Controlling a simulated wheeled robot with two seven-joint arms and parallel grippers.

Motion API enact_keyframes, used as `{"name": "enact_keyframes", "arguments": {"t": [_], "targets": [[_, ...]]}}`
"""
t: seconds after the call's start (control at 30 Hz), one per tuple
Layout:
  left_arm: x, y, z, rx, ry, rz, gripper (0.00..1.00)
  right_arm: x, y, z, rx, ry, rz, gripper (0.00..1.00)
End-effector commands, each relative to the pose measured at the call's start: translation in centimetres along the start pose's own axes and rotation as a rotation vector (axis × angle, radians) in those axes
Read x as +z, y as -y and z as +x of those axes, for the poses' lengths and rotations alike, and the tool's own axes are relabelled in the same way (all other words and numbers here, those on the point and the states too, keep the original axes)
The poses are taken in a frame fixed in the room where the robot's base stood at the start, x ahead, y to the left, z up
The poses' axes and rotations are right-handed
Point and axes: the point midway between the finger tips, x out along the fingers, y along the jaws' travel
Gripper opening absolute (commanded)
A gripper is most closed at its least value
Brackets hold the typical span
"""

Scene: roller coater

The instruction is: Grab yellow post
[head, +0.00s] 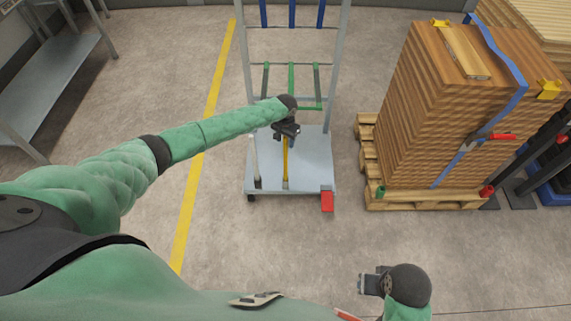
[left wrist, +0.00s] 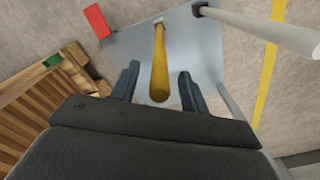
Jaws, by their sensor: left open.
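The yellow post (head: 285,165) stands upright on the grey base of a wheeled rack (head: 310,160) in the head view. My left gripper (head: 287,138) is above the post's top end, and its jaws are open. In the left wrist view the yellow post (left wrist: 160,70) shows between the two fingers of my left gripper (left wrist: 158,85), with a gap on each side. My right gripper (head: 370,284) is at the bottom right of the head view, away from the post; I cannot tell whether its jaws are open.
A pale post (head: 256,160) stands left of the yellow one and shows in the left wrist view (left wrist: 255,28). A red block (head: 327,201) is at the base's front right corner. A strapped stack of boards (head: 450,110) on a pallet stands right. Floor in front is clear.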

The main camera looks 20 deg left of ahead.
Motion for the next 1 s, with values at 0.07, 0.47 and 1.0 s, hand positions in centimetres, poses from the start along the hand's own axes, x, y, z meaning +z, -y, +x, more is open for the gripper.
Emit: {"name": "enact_keyframes", "arguments": {"t": [0.07, 0.47, 1.0], "targets": [[0.0, 0.0, 0.2, 0.000, 0.000, 0.000, 0.45, 0.2, -0.1, 0.1, 0.001, 0.008, 0.002, 0.36], [0.0, 0.0, 0.3, 0.000, -0.001, 0.000, 0.06, 0.3, -0.1, 0.3, 0.004, 0.008, -0.007, 0.36], [-0.1, 0.0, -1.2, 0.001, -0.004, 0.000, 0.00, 0.0, -0.1, 0.5, 0.003, -0.004, -0.011, 0.36]]}}
